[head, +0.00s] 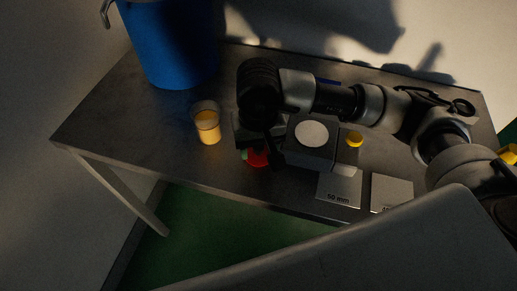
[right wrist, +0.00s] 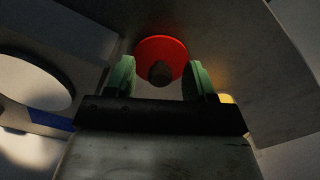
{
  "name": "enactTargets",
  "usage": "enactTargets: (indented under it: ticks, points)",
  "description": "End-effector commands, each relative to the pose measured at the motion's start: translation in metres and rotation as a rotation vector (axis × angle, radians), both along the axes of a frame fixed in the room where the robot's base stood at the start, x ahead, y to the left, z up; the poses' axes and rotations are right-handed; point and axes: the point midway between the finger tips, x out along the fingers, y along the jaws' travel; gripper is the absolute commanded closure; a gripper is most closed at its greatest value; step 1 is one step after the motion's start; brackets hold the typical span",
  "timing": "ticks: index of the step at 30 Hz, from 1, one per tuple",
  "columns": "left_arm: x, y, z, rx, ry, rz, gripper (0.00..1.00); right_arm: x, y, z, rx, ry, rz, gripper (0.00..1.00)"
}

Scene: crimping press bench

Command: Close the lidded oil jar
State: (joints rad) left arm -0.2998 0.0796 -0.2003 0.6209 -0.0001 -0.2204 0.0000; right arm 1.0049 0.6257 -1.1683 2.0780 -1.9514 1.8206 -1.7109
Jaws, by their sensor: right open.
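The oil jar (head: 207,126) is a clear cup-like vessel with orange-yellow oil, upright on the bench with its top open. A red round lid (head: 259,159) with a brown knob (right wrist: 160,73) is to its right near the bench's front edge; the lid shows in the right wrist view (right wrist: 161,48) too. My right gripper (head: 251,153) is at the lid, partly hidden by its own arm. In the right wrist view its green fingers are open, one on each side of the knob, with gaps visible. My left gripper is not in view.
A grey block with a white disc (head: 312,133) and a yellow knob (head: 354,139) stand right of the lid. Flat plates, one marked 50 mm (head: 340,187), lie at the front. A blue bucket (head: 168,45) stands at the back left. The left bench end (head: 110,125) is clear.

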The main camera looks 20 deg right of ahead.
Motion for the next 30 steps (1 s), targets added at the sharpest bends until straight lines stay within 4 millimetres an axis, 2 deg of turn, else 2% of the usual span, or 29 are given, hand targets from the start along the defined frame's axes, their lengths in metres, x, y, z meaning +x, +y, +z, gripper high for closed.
enactTargets:
  ticks: [10,18,21,30]
  points:
    - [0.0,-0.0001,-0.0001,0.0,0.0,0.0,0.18,0.0,-0.0002,-0.0013,0.0,0.0,0.0,0.46]
    - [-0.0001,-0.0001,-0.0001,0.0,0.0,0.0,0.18,0.0,-0.0002,-0.0011,-0.001,0.0,0.0,0.87]
    - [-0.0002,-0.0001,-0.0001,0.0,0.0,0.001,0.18,0.0,-0.0002,-0.0009,0.0,0.0,0.0,1.0]
    - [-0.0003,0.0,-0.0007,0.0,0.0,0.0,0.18,0.0003,0.0,0.0019,0.0,-0.002,0.0,1.0]
